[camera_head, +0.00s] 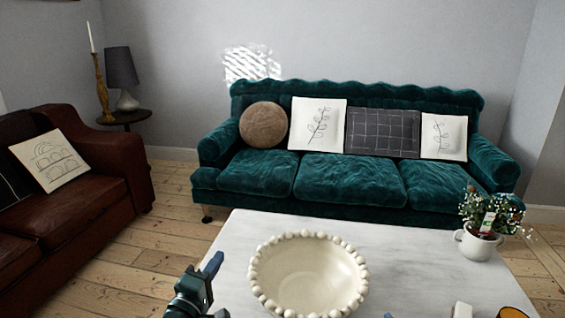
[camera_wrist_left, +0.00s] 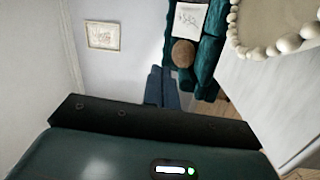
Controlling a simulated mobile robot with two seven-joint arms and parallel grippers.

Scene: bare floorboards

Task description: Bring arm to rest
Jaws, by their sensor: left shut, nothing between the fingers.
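My left gripper (camera_head: 213,264) is at the lower left of the head view, beside the left edge of the white table and left of the beaded bowl. Its blue fingers are together and hold nothing. In the left wrist view the shut fingers (camera_wrist_left: 163,88) point away from the camera, with the wall and sofa beyond them.
A white marble-like table (camera_head: 405,240) carries a cream bowl with a beaded rim (camera_head: 308,272), a potted plant (camera_head: 478,243) and partly cut-off small items at the lower right. A green sofa (camera_head: 345,180) stands behind, a brown leather sofa (camera_head: 85,210) left. Floorboards lie between.

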